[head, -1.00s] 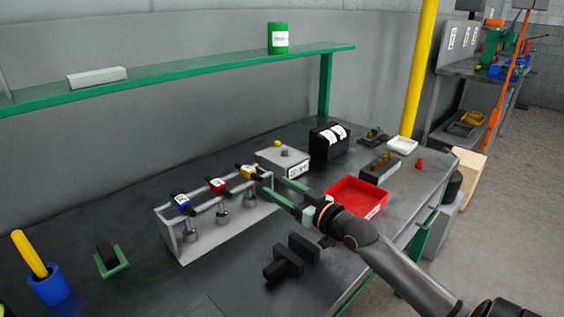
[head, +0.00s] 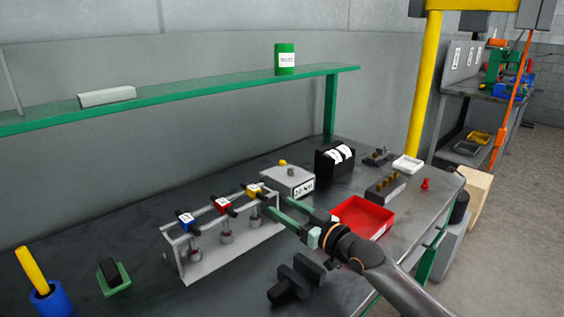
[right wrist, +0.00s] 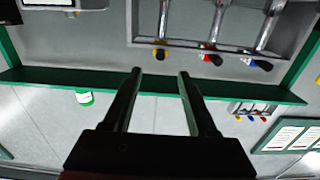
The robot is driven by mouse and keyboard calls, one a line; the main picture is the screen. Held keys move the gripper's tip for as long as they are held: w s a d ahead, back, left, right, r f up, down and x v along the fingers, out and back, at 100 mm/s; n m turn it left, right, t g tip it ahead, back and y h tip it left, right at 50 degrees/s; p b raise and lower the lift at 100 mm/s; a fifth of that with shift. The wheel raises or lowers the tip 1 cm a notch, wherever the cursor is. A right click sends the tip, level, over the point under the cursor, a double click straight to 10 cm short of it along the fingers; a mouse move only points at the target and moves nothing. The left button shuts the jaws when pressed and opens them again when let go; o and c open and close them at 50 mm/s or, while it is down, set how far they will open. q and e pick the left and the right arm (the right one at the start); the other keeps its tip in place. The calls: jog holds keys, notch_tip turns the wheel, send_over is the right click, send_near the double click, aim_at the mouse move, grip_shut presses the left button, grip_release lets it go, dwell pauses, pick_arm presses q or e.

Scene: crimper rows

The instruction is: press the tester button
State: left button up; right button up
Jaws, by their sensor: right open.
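The tester (head: 290,183) is a light grey box with a label on its front, standing on the bench behind my right gripper. A yellow knob (head: 283,163) shows at its back edge, and a small round button (head: 291,172) seems to sit on its top. My right gripper (head: 279,205) is open and empty, its green fingers pointing left beside the yellow-marked crimper (head: 254,190), in front of the tester and apart from it. In the right wrist view the gripper (right wrist: 160,74) has nothing between its fingers. My left gripper is out of view.
A grey rack (head: 225,252) holds blue, red and yellow crimpers. A red tray (head: 365,216) lies right of the gripper, a black box (head: 334,160) right of the tester. A dark tool (head: 297,278) lies in front. A green shelf (head: 190,92) runs above.

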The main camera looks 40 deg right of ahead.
grip_shut()
dwell(1.5)
